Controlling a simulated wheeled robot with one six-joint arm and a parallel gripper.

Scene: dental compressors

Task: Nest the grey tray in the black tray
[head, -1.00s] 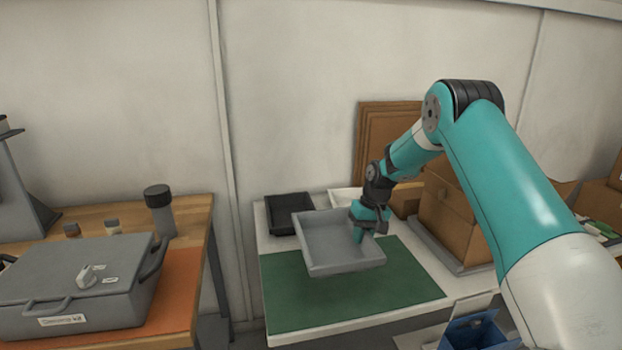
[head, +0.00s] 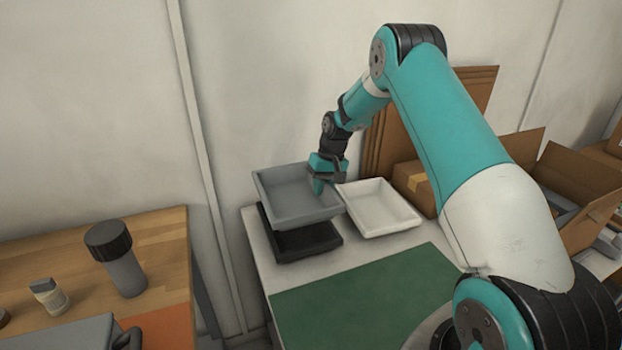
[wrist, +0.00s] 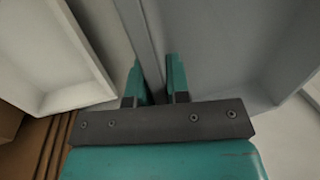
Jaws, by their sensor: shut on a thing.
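The grey tray (head: 292,202) hangs in my gripper (head: 318,184), whose fingers are shut on its right wall. The wrist view also shows the fingers (wrist: 156,80) either side of the grey tray's wall (wrist: 220,50). The black tray (head: 318,238) sits on the white table at the back left. The grey tray is above it and covers much of it in the head view, set slightly to the left and back in the picture. A gap seems to show between them, but I cannot tell its height. The black tray is not seen in the wrist view.
A white tray (head: 380,208) stands close to the right of the black tray; it shows in the wrist view (wrist: 50,50) beside my gripper. A green mat (head: 360,300) lies in front, clear. Cardboard boxes (head: 413,186) stand at the right. The wall is close behind.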

